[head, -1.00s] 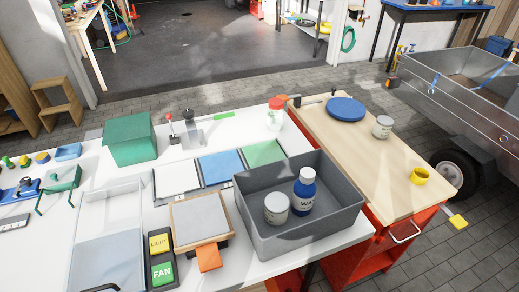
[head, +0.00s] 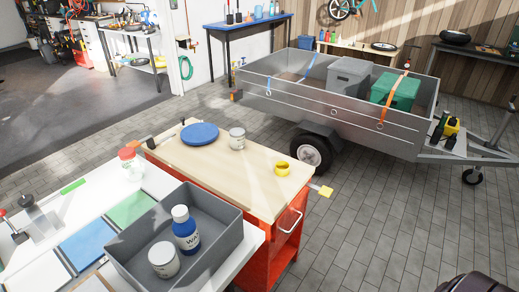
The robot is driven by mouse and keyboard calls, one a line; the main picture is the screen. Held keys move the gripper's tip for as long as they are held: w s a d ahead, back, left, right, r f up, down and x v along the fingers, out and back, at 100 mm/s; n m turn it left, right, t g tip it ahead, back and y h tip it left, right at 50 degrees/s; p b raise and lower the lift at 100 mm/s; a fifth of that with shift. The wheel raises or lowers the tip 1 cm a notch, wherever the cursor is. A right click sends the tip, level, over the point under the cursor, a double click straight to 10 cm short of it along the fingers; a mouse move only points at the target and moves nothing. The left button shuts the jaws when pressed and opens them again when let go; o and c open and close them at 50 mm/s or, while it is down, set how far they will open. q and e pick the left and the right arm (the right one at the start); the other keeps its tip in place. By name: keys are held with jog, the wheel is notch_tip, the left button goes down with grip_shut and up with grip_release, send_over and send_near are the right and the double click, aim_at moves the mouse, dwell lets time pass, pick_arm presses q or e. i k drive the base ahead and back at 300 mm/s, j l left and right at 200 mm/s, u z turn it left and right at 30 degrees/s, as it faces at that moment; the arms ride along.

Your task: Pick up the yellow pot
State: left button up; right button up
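The small yellow pot (head: 282,168) stands upright near the right end of the wooden top of a red workbench cart (head: 225,160) in the head view. A blue plate (head: 199,133) and a grey-white can (head: 237,139) are on the same top, farther left. Nothing touches the pot. Neither of my grippers shows clearly in the head view.
A grey bin (head: 213,258) holding a blue-and-white bottle (head: 185,231) and a can (head: 163,261) stands on the white table beside the cart. A metal trailer (head: 330,106) stands behind. The paved floor (head: 400,215) to the right is clear.

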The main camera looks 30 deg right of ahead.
aim_at(281, 168)
jog(key=z, duration=1.15)
jog(key=i+l+u, duration=0.15)
jog(key=u, duration=1.35)
jog(key=l+u, duration=0.25)
jog(key=l, duration=0.2)
jog(key=l+u, duration=0.25)
jog(key=l, duration=0.25)
jog(key=l+u, duration=0.3)
jog(key=l, duration=0.15)
jog(key=k+l+u, duration=0.25)
jog(key=l, duration=0.15)
jog(key=k+l+u, duration=0.1)
jog(key=l+u, duration=0.15)
jog(key=l, duration=0.2)
jog(key=k+l+u, duration=0.25)
jog(key=l, duration=0.15)
jog(key=i, duration=0.1)
